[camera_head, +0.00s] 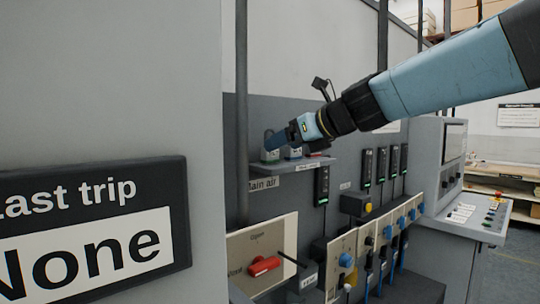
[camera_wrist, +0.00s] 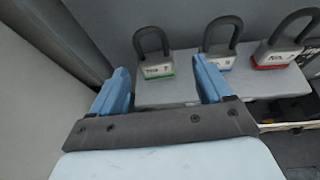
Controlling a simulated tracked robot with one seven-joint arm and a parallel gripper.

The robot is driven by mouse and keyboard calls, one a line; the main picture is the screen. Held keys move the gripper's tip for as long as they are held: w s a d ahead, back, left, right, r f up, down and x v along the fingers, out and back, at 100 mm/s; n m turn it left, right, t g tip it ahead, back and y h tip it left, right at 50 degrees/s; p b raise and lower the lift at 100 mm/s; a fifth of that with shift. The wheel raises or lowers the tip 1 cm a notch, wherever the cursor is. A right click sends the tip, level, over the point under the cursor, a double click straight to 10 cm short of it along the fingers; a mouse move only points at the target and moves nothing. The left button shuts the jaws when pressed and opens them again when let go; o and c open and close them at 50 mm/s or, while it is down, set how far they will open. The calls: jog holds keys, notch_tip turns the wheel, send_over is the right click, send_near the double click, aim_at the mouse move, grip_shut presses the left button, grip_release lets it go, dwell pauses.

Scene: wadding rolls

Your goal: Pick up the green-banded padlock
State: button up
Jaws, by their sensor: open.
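The green-banded padlock (camera_wrist: 158,67) stands upright on a small grey shelf (camera_wrist: 170,94), its dark shackle up, leftmost of three padlocks in the wrist view. In the head view it (camera_head: 270,156) shows at the shelf's left end, partly behind my gripper (camera_head: 279,142). In the wrist view my gripper (camera_wrist: 161,66) is open, with one blue finger to each side of the green-banded padlock as seen from the wrist. The padlock appears beyond the fingertips. I cannot tell the exact gap, and no contact is visible.
A blue-banded padlock (camera_wrist: 221,58) stands close right of the green one, near the right finger. A red-banded padlock (camera_wrist: 276,55) is farther right. A vertical grey post (camera_head: 241,110) stands left of the shelf. Switches and a red handle (camera_head: 264,266) are on panels below.

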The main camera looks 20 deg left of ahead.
jog(key=shift+s+f+x, duration=0.15)
jog(key=shift+x, duration=1.35)
jog(key=shift+s+f+x, duration=0.1)
jog(key=shift+s+x, duration=0.05)
jog(key=shift+x, duration=1.4)
jog(key=c, duration=1.1)
jog(key=shift+c, duration=0.2)
jog(key=shift+r, duration=0.1)
